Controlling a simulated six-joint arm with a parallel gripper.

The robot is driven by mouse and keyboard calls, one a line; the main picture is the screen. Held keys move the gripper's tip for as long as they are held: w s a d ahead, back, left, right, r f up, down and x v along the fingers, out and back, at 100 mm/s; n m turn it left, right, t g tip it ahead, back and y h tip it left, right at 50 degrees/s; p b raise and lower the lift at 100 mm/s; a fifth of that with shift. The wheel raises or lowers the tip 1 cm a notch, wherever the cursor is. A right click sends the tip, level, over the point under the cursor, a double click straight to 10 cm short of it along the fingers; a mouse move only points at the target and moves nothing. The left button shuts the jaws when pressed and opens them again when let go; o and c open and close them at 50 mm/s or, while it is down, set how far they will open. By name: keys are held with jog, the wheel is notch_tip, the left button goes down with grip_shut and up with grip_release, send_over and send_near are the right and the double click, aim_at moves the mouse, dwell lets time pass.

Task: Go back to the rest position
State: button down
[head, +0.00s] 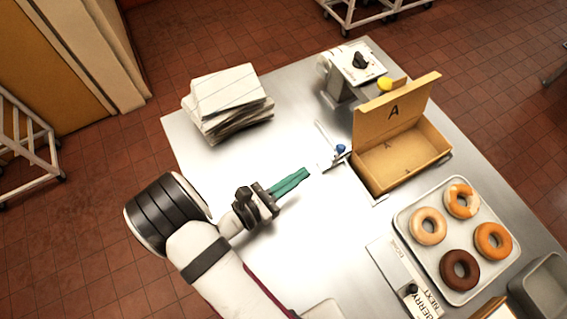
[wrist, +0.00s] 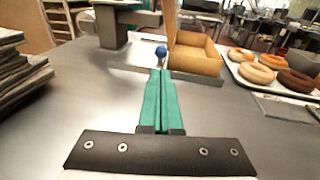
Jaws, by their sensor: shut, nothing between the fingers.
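My gripper (head: 307,172) has green fingers and is shut with nothing between them. It is above the bare metal table (head: 205,160), left of the open box. In the wrist view the closed fingertips (wrist: 161,73) point toward a small blue knob (wrist: 161,51) that looks just beyond them. The blue knob (head: 340,148) also shows in the head view, apart from the fingers, beside the box.
An open cardboard box (head: 400,150) marked A stands right of my gripper. A tray (head: 447,262) holds several donuts. Stacked flat white pieces (head: 228,95) lie at the back left. A machine with a black dial (head: 360,62) stands at the back. The table's left middle is clear.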

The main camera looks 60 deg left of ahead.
jog(key=s, duration=0.3)
jog(key=s+d, duration=0.1)
jog(key=shift+s+r, duration=0.25)
jog(key=shift+s, duration=0.05)
jog(key=w+d+r+m+g+h, duration=0.6)
jog(key=w+d+r+m+h, duration=0.2)
jog(key=w+d+m+h, duration=0.4)
jog(key=s+d+r+m+g, duration=0.1)
jog(key=d+r+m+g, duration=0.2)
jog(key=d+m+g, duration=0.35)
jog(key=s+d+r+m+g, duration=0.15)
jog(key=d+m+g, duration=0.25)
jog(key=d+m, duration=0.5)
jog(key=s+d+r+m+y, duration=0.3)
jog(key=m+y, duration=0.7)
jog(key=m, duration=0.6)
jog(key=s+r, duration=0.1)
jog(key=s, duration=0.1)
jog(key=shift+s+d+y, duration=0.35)
jog(key=shift+y, duration=0.05)
